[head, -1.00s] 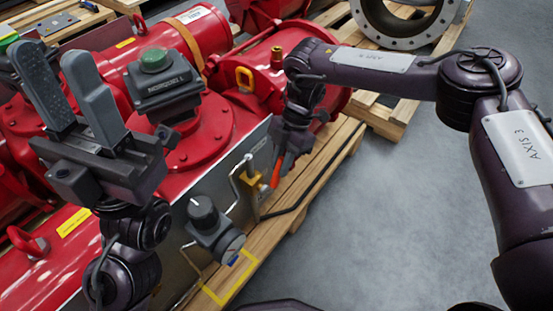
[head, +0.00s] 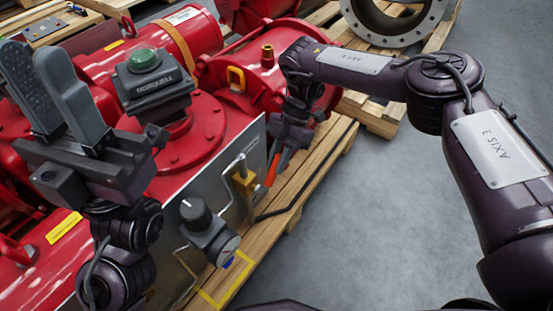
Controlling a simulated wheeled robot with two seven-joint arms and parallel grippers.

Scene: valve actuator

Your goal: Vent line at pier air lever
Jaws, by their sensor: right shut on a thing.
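The red lever (head: 272,170) sits at a small valve with a yellow-brass body (head: 244,180) on the grey panel's side of the red actuator. My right gripper (head: 279,157) reaches down from above and is shut on the red lever; its fingers partly hide the lever's upper end. My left gripper (head: 34,66) is raised at the left, in front of the red actuator, pointing up. Its two fingers are apart and nothing shows between them.
A regulator with a black knob (head: 195,212) and a round gauge (head: 229,249) stands left of the valve, with thin pipes. A black indicator box (head: 155,85) tops the actuator. A wooden pallet (head: 318,165) lies beneath. Grey floor is clear at right.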

